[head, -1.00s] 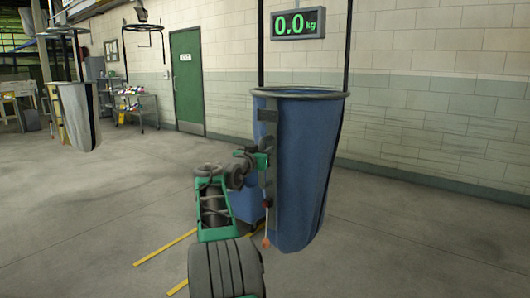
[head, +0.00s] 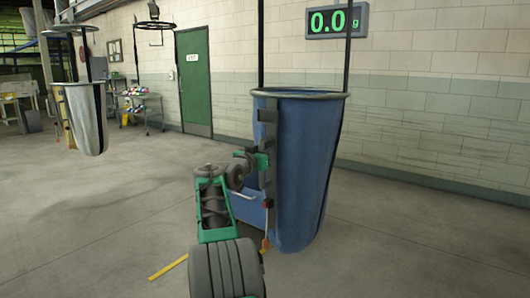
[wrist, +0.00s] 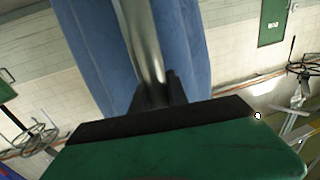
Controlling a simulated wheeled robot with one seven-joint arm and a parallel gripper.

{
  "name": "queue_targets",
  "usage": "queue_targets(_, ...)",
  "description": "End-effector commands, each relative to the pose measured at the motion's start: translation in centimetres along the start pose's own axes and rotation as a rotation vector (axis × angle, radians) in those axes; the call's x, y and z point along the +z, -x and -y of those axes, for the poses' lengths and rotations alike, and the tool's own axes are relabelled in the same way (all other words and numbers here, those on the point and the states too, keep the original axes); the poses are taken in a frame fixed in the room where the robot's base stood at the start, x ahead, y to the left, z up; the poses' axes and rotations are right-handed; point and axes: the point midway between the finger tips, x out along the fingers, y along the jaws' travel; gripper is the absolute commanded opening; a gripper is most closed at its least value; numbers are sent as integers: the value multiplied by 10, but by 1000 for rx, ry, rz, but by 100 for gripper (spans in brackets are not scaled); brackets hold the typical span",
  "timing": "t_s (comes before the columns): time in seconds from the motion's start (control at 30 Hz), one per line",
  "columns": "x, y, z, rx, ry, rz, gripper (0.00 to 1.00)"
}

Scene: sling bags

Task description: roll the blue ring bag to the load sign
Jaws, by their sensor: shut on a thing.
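The blue ring bag (head: 308,165) hangs upright from a grey ring between two dark straps, at the centre right of the head view. A lit sign with green digits reading 0.0 (head: 337,21) is on the wall behind it, up and to the right; one strap crosses it. My gripper (head: 264,160) is at the left side of the bag, below the ring. In the wrist view its dark fingers (wrist: 158,95) are shut on a metal bar (wrist: 143,40) in front of the blue cloth (wrist: 85,30). The bag's far side is hidden.
A blue bin-like thing (head: 247,208) shows partly behind my arm, left of the bag. A pale ring bag (head: 83,115) hangs at far left. A shelf cart (head: 143,108) stands near the green door (head: 194,80). Floor (head: 410,240) at right is clear up to the wall.

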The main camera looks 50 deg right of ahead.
Motion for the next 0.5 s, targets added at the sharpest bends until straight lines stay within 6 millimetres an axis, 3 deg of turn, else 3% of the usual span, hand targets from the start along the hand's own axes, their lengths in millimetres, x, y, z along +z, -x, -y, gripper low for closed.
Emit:
queue_targets(0.23,0,0,0,-1,-1,-1,0)
queue_targets(0.27,0,0,0,0,-1,-1,20)
queue_targets(0.37,0,0,0,0,-1,0,29)
queue_targets(0.5,0,0,0,0,0,0,29)
